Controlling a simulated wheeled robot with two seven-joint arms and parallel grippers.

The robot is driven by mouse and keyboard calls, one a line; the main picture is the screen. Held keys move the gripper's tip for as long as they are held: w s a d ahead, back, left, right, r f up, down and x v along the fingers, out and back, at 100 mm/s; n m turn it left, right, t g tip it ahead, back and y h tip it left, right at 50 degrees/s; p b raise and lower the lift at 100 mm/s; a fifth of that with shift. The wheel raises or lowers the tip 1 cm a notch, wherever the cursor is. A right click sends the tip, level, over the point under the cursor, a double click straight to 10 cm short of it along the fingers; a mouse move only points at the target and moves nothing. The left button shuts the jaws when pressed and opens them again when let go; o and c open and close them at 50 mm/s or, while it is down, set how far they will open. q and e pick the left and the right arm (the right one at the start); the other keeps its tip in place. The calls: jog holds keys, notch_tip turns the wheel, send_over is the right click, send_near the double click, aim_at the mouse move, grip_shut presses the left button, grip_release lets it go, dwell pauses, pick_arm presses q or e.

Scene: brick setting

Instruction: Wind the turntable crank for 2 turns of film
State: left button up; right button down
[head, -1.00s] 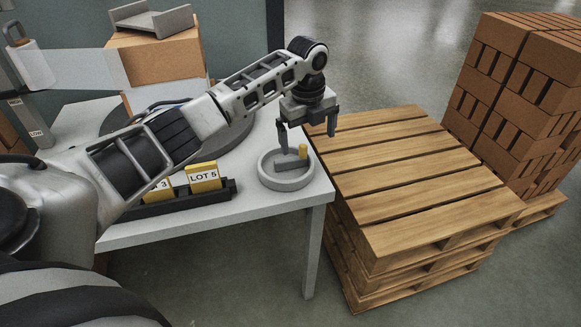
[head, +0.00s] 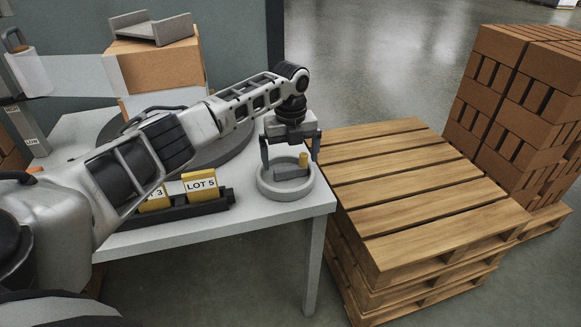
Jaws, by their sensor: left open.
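Whether a finger touches the knob I cannot tell. The dark turntable (head: 232,147) lies behind my left arm and carries a brown box stack (head: 160,68) with a grey channel piece (head: 151,28) on top. A film sheet (head: 75,78) runs from the roll post (head: 30,70) to the stack. My right gripper is not in view.
A black rack (head: 190,208) holds yellow lot cards (head: 200,186) at the table's (head: 250,222) front. Wooden pallets (head: 420,190) stand just right of the table. Brick stacks (head: 515,100) stand further right.

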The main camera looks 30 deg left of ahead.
aim_at(290, 168)
pick_arm(q)
jog(key=shift+f, duration=1.55)
jog(key=c, duration=1)
jog(key=shift+o, duration=0.2)
